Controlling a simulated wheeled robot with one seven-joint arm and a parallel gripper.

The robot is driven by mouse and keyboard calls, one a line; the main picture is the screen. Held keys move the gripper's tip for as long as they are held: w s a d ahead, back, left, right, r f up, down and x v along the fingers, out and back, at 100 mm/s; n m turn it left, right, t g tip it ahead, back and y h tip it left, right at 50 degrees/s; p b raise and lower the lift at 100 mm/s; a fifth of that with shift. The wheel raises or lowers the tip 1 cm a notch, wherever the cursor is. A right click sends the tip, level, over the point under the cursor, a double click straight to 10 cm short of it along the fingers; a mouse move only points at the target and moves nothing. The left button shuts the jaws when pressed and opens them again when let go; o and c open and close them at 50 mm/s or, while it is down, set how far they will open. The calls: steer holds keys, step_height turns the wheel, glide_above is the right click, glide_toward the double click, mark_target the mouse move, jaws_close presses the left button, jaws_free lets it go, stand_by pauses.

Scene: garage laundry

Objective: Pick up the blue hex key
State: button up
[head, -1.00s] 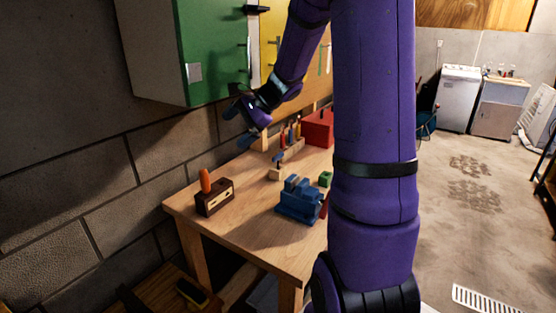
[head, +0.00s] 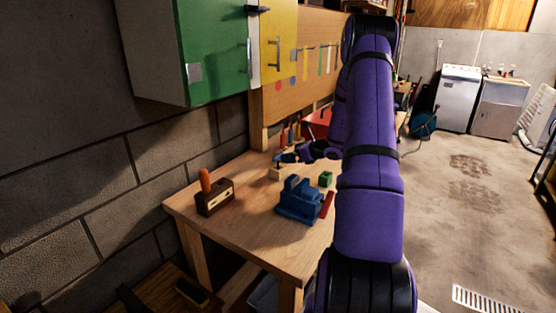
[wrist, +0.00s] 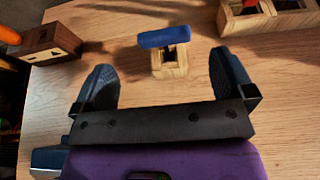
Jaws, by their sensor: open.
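The blue hex key (wrist: 164,37) shows its thick blue bar lying across the top of a small wooden block (wrist: 171,68) in the wrist view. My gripper (wrist: 162,66) is open and empty, with one dark finger on each side of the view. The block and the key lie ahead of the gap between the fingers, apart from both. In the head view, my gripper (head: 287,158) is low over the workbench, close to the block (head: 275,174), and partly hides the key.
The workbench (head: 240,232) also holds a brown box with an orange handle (head: 214,197), a blue vise (head: 298,200), a green block (head: 325,179) and a red toolbox (head: 317,123). A wooden tool holder (wrist: 262,18) stands right of the key in the wrist view.

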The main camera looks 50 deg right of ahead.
mark_target(278, 154)
steer(key=x, duration=1)
steer(key=shift+d+f, duration=0.15)
steer(key=shift+d, duration=0.1)
steer(key=shift+s, duration=0.1)
steer(key=shift+c, duration=0.2)
steer(key=c, duration=0.8)
steer(key=shift+c, duration=0.2)
step_height(278, 154, up, 16)
stand_by(0.3)
